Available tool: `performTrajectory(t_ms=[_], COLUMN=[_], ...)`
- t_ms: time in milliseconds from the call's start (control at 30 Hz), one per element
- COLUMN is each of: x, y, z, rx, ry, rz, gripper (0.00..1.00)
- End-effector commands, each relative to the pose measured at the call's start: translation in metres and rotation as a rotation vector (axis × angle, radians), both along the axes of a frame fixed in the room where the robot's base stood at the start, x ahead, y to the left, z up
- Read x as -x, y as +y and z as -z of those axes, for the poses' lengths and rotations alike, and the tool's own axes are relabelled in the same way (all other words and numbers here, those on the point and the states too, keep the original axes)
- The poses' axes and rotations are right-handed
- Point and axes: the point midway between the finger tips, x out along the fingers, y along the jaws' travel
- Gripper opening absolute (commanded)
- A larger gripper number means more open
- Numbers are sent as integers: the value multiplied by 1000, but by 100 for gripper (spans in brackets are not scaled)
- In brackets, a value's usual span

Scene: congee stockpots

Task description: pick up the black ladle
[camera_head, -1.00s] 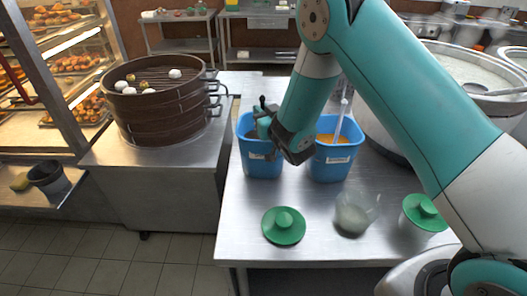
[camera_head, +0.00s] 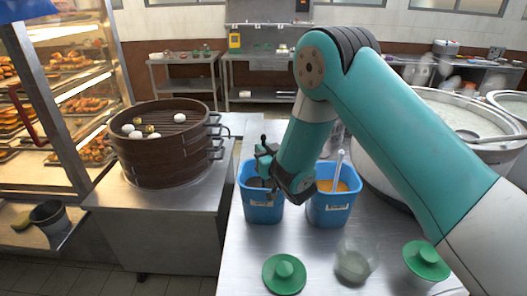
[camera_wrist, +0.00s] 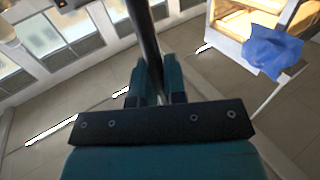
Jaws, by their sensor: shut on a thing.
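My gripper (camera_wrist: 153,85) is shut on the dark handle of the black ladle (camera_wrist: 141,28) in the wrist view. The handle runs up between the two teal fingers to the top edge. In the head view my gripper (camera_head: 268,165) is at the left blue container (camera_head: 263,205), and the dark tip of the ladle (camera_head: 263,139) stands a little above it. The ladle's bowl is hidden; I cannot tell how deep it sits in the container.
A second blue container (camera_head: 330,210) with orange contents and a pale utensil stands just right. A green lid (camera_head: 284,273), a clear cup (camera_head: 354,262) and a green-lidded cup (camera_head: 427,262) stand in front. A brown steamer (camera_head: 165,150) is left, a large pot (camera_head: 400,160) right.

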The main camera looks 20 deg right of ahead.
Motion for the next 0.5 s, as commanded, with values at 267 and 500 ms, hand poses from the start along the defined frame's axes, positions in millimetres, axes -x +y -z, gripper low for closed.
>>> performTrajectory(t_ms=[267, 500], x=[0, 0], y=[0, 0], z=[-60, -117], rx=[0, 0], ry=[-1, -1], rz=[0, 0], gripper=[0, 0])
